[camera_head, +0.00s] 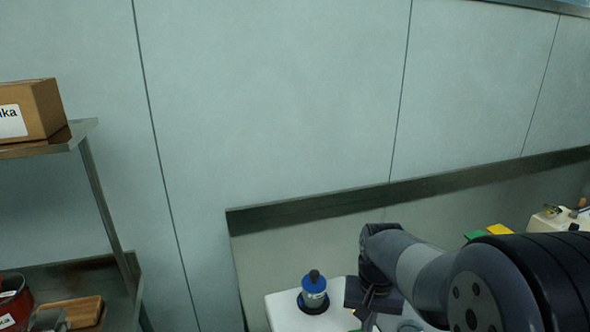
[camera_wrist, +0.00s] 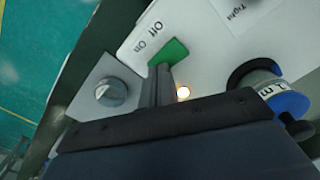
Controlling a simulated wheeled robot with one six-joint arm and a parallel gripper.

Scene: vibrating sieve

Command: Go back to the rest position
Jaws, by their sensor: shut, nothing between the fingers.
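My gripper (camera_wrist: 160,72) is shut with nothing between its fingers. In the wrist view its fingertips point at a green piece (camera_wrist: 172,50) on a white machine surface (camera_wrist: 205,50) marked "Off", "On" and "Tight"; I cannot tell whether they touch it. In the head view my gripper (camera_head: 367,316) is low in the picture, right of a blue-and-white cylinder with a black knob (camera_head: 313,290). This cylinder also shows at the right of the wrist view (camera_wrist: 285,102). Beside the fingers are a round silver knob (camera_wrist: 110,93) and a small lit lamp (camera_wrist: 183,93).
Green and yellow pieces (camera_head: 499,229) lie behind my arm.

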